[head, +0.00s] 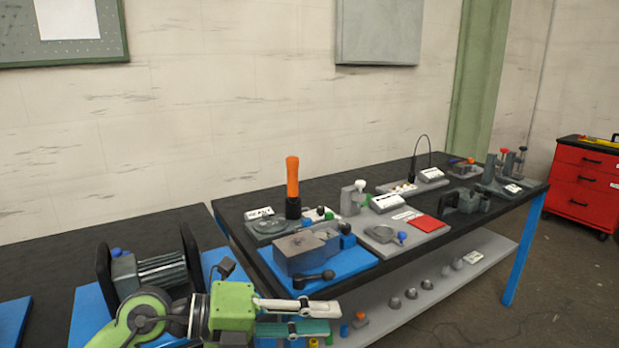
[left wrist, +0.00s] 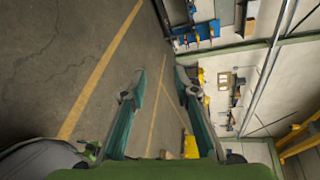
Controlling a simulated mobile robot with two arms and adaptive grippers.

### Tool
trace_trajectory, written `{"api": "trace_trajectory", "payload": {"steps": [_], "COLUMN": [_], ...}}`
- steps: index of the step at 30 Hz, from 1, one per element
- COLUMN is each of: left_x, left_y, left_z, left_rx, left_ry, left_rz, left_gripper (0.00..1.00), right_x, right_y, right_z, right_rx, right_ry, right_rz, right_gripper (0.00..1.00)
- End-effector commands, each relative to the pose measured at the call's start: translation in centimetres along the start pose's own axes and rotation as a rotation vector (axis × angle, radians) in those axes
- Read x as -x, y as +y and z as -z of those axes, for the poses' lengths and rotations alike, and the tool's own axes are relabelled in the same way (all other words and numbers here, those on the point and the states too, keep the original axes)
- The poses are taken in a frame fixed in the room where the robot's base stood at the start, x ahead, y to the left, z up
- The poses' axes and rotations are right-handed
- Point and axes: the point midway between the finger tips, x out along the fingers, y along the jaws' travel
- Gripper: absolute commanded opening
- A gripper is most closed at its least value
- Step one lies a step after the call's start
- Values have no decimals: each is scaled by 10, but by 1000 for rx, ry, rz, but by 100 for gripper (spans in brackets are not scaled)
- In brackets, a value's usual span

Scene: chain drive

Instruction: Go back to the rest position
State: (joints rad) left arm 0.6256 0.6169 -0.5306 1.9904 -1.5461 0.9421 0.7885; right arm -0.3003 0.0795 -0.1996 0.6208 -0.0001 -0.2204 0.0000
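My left gripper (head: 328,317) reaches in from the lower left in the head view, in front of the blue workbench. In the left wrist view its two fingers (left wrist: 158,97) stand apart with nothing between them, so it is open and empty. That view looks out over the floor and a far wall. My right gripper shows in neither view.
A black-topped bench (head: 355,172) carries a grey block on a blue plate (head: 345,275), an orange-handled tool (head: 292,180) and several fixtures. A lower shelf (head: 460,285) holds small round parts. A red drawer cabinet (head: 583,185) stands at the right. Floor at the lower right is clear.

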Motion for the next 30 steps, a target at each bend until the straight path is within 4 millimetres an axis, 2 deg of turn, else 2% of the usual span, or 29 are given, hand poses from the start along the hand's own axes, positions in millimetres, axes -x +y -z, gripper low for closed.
{"api": "trace_trajectory", "payload": {"steps": [1,3,6,8,11,14,15,17,18,20,21,23,24,26,27,30], "left_x": [-4,1,24,44,81,118,132,149,159,170,176,181,184,186,185,184], "left_y": [-23,-56,-87,-94,-82,-41,-18,23,52,96,124,165,191,226,246,285], "left_z": [7,5,-12,-27,-56,-81,-87,-90,-88,-78,-68,-47,-30,0,22,77], "left_rx": [46,117,252,348,534,744,836,978,1072,1211,1299,1429,1513,1634,1712,1880], "left_ry": [-22,-81,-205,-300,-486,-696,-785,-917,-1004,-1124,-1196,-1296,-1358,-1438,-1482,-1564], "left_rz": [138,327,565,685,841,932,949,953,941,903,867,797,740,645,574,396], "left_gripper": [28,28,28,28,28,28,28,28,28,28,28,28,28,28,28,28], "right_x": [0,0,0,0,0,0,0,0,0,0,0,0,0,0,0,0], "right_y": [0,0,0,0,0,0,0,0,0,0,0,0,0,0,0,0], "right_z": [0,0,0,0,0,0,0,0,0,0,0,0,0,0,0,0], "right_rx": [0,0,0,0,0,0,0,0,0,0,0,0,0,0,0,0], "right_ry": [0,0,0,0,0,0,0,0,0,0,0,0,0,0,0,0], "right_rz": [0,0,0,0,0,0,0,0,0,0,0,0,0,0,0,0], "right_gripper": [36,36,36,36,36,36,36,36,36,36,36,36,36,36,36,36]}}
